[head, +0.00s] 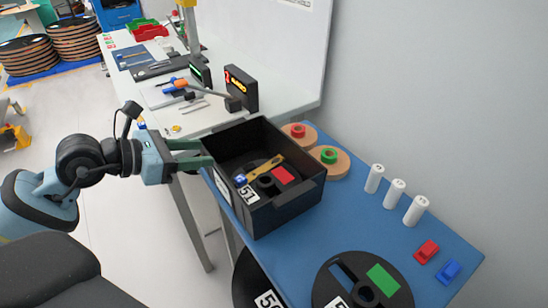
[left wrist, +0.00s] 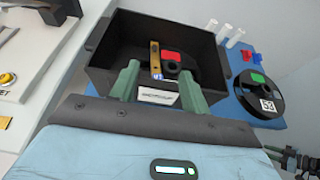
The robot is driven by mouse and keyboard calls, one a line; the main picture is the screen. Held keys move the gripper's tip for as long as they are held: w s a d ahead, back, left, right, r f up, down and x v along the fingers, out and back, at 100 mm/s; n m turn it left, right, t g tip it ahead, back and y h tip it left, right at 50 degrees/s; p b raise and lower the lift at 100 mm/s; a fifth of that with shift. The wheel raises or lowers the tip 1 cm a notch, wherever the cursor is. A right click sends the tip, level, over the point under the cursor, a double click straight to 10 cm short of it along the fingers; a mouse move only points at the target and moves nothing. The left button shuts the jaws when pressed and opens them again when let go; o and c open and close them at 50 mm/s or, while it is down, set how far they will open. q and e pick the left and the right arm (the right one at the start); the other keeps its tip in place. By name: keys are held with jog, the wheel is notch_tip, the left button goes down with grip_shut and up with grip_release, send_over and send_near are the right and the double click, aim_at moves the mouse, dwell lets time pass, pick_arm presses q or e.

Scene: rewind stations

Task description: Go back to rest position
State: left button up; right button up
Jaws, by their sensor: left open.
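My left gripper (head: 190,153) comes in from the left in the head view, at the left wall of a black bin (head: 290,218). In the left wrist view its two green fingers (left wrist: 157,88) are spread apart at the near wall of the bin, one on each side of a white label. I cannot tell whether the fingers touch the wall. The bin stands on a blue-topped table (head: 400,232). It holds a dark reel with a red patch (head: 283,175) and a yellow-brown strip (head: 265,167).
A black reel with a green patch (head: 383,279) lies at the table's front. Several white cylinders (head: 394,193), a red clip (head: 426,251) and a blue clip (head: 448,271) are at the right. Wooden discs (head: 332,163) sit behind the bin. A white bench (head: 195,118) with tools is behind.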

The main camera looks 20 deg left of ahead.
pick_arm(q)
jog(key=s+d+f+m+g+y+p, duration=0.1)
jog(key=s+d+f+m+p, duration=0.4)
jog(key=s+f+m, duration=0.8)
jog(key=s+d+f+m+g+y+p, duration=0.1)
jog(key=s+d+f+m+y+p, duration=0.2)
jog(key=s+d+f+m, duration=0.6)
jog(key=s+f+m+p, duration=0.2)
jog(key=s+f+m, duration=0.2)
jog(key=m, duration=0.5)
jog(key=shift+s+f+m+g+y, duration=0.3)
jog(key=shift+s+m+g, duration=0.1)
jog(key=shift+s, duration=0.65)
pick_arm(e)
jog(key=w+r+t, duration=0.2)
jog(key=w+r, duration=0.3)
jog(key=r, duration=0.7)
jog(key=shift+w+d, duration=0.4)
pick_arm(q)
jog(key=shift+r, duration=0.1)
pick_arm(e)
jog(key=shift+w+a, duration=0.1)
